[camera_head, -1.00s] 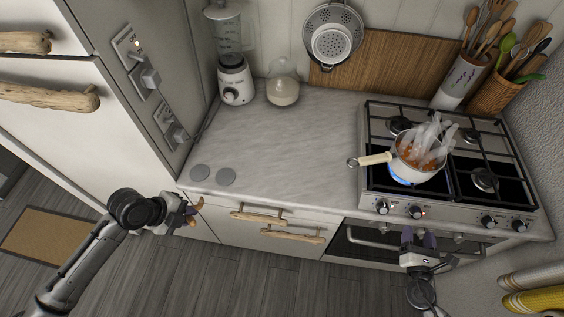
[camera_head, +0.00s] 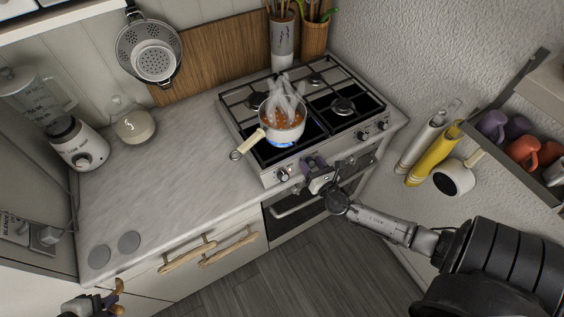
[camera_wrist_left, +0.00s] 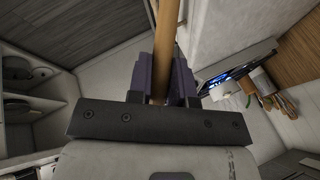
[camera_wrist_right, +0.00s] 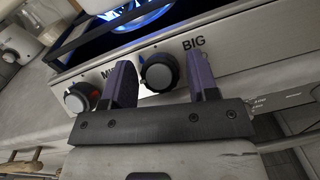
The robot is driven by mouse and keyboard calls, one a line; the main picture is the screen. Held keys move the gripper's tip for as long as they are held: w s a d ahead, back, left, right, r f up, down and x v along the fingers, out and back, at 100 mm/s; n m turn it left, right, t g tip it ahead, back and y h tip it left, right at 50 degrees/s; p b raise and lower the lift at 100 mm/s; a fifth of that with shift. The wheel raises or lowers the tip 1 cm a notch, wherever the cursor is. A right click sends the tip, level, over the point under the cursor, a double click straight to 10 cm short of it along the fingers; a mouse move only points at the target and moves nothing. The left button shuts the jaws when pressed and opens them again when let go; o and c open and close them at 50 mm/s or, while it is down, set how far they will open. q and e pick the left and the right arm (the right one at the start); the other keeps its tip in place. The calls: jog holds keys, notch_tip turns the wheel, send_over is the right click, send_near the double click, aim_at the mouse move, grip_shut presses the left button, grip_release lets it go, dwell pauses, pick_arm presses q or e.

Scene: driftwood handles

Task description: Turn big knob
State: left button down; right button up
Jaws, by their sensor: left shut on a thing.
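The big knob (camera_wrist_right: 160,72) is a dark round dial with a grey face on the stove's front panel, under the printed word BIG. My right gripper (camera_wrist_right: 160,66) is open, with one purple finger on each side of this knob; I cannot tell whether they touch it. In the head view my right gripper (camera_head: 314,170) is at the stove front and hides the knob. My left gripper (camera_head: 100,303) is low at the left, shut on a thin wooden stick (camera_wrist_left: 166,40) whose far end is out of the wrist view.
A second knob (camera_wrist_right: 80,97) sits just left of the right gripper. A steaming pot (camera_head: 283,120) stands on a lit blue burner, its handle (camera_head: 250,141) over the stove's front-left edge. The counter (camera_head: 170,185) is mostly clear.

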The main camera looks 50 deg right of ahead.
jog(key=c, duration=0.7)
